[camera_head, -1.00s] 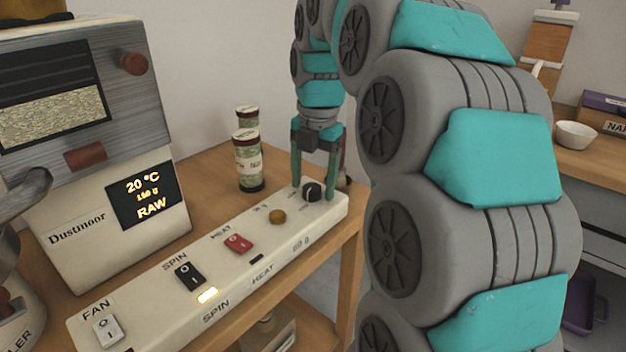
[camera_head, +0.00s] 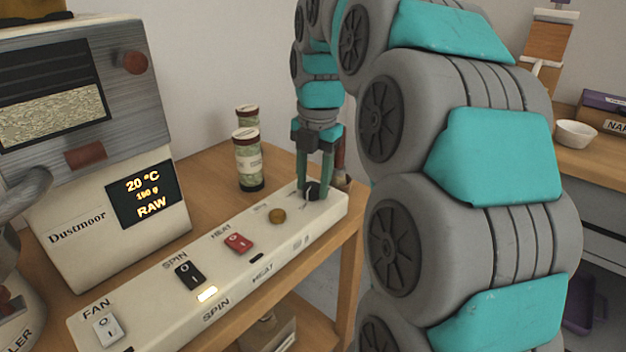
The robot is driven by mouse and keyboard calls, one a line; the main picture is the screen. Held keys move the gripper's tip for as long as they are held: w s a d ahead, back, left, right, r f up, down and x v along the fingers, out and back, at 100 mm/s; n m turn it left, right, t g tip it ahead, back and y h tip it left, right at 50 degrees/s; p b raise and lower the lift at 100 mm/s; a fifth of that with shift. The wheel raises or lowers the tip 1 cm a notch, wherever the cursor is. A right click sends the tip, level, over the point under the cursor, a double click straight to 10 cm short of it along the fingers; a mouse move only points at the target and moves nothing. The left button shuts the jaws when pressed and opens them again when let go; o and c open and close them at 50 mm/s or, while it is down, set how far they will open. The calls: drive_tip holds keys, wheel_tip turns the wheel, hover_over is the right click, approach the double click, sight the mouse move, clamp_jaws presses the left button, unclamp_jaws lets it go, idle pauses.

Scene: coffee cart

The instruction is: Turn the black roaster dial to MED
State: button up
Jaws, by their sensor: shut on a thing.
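The black roaster dial (camera_head: 312,191) is a small round knob at the far right end of the white control panel (camera_head: 330,204). My gripper (camera_head: 313,188) points down over that end of the panel, with its green fingers shut on the black dial. The fingers cover part of the dial, and I cannot read its pointer or the marks around it. The roaster (camera_head: 85,225) stands at the left, and its display (camera_head: 149,194) reads 20 °C, 150 g and RAW.
On the panel are a brass button (camera_head: 277,216), a red HEAT switch (camera_head: 238,243), a black SPIN switch (camera_head: 189,276) and a white FAN switch (camera_head: 108,328). Two jars stand behind the panel, the nearer one (camera_head: 249,163) close to my gripper. My arm fills the right side.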

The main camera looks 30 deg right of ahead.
clamp_jaws()
drive_tip(key=m+b, duration=0.1)
drive_tip(key=m, duration=0.5)
drive_tip(key=shift+m, duration=0.3)
drive_tip(key=m, duration=0.3)
drive_tip(key=shift+a+m+h+b, duration=0.1)
drive_tip(key=shift+m+h+b, duration=0.2)
drive_tip(key=shift+b, duration=0.05)
drive_tip(key=m, duration=0.3)
drive_tip(key=shift+m, duration=0.3)
drive_tip(key=m+b, duration=0.1)
drive_tip(key=m, duration=0.2)
drive_tip(key=shift+m, duration=0.3)
drive_tip(key=m, duration=0.3)
drive_tip(key=shift+m+h, duration=0.3)
drive_tip(key=m, duration=0.3)
drive_tip(key=shift+w+m+g+b, duration=0.1)
drive_tip(key=shift+m+g+b, duration=0.2)
drive_tip(key=shift+m, duration=1.5)
